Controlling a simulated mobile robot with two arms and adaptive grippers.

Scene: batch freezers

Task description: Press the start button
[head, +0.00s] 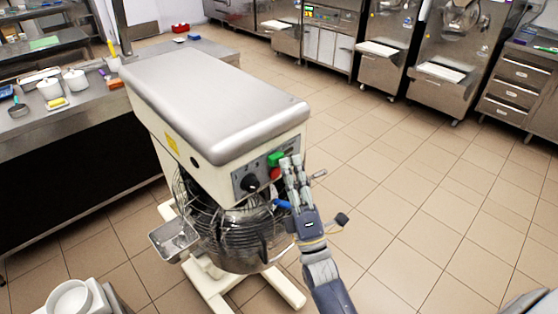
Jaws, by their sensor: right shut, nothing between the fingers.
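A large floor mixer (215,105) with a cream body and a metal top stands in the middle of the head view. Its control panel, on the right-hand face, has a green button (276,158), a red button (275,174) and a black knob (250,182). My right gripper (291,161) is shut and empty, with its fingertips right beside the green button. I cannot tell whether they touch it. The fingers partly cover the panel's right side and the red button's edge. My left gripper is not in view.
A wire guard (225,238) surrounds the bowl under the mixer head. A metal tray (173,240) sticks out at its left. A counter with white pots (75,80) stands at the left. Steel machines (455,60) line the back. The tiled floor at the right is clear.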

